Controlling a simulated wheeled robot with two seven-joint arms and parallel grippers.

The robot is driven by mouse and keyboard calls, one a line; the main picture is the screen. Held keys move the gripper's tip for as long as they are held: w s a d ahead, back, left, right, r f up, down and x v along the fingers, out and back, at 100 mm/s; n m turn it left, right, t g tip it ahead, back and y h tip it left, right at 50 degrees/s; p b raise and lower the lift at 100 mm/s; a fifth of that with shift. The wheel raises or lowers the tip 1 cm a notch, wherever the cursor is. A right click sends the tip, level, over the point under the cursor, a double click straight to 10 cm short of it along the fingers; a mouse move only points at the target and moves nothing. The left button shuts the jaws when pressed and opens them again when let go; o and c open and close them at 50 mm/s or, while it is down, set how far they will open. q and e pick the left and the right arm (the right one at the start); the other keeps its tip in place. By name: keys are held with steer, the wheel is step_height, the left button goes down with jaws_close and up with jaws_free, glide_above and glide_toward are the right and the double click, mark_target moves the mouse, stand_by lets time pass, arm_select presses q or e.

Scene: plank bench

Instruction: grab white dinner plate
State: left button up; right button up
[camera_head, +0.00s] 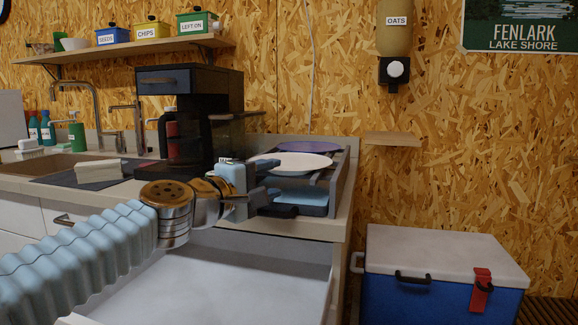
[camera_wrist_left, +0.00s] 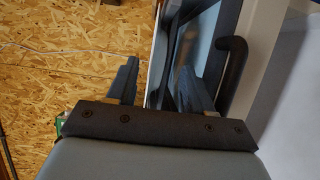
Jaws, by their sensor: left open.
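The white dinner plate (camera_head: 303,162) lies near the top of a grey rack (camera_head: 341,181) on the counter's right end, in the head view. A purple plate (camera_head: 309,147) is just behind it. My left gripper (camera_head: 271,181) is open at the rack's left side, close to the white plate's left edge and a little lower. The wrist view shows its two fingers (camera_wrist_left: 160,82) apart, with dark-edged, blue-grey surfaces between and beside them. My right gripper is out of view.
A blue tray-like piece (camera_head: 301,199) sits low in the rack. A dark coffee machine (camera_head: 190,115) stands behind my left arm. An open drawer (camera_head: 215,275) lies below the arm. A blue cooler (camera_head: 440,270) with a white lid stands right of the counter.

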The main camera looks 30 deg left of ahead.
mark_target(288, 170)
arm_select(q)
steer(key=w, duration=0.4)
steer(key=w+d, duration=0.1)
steer(key=shift+w+f, duration=0.1)
steer(key=shift+w, duration=0.3)
jaws_close()
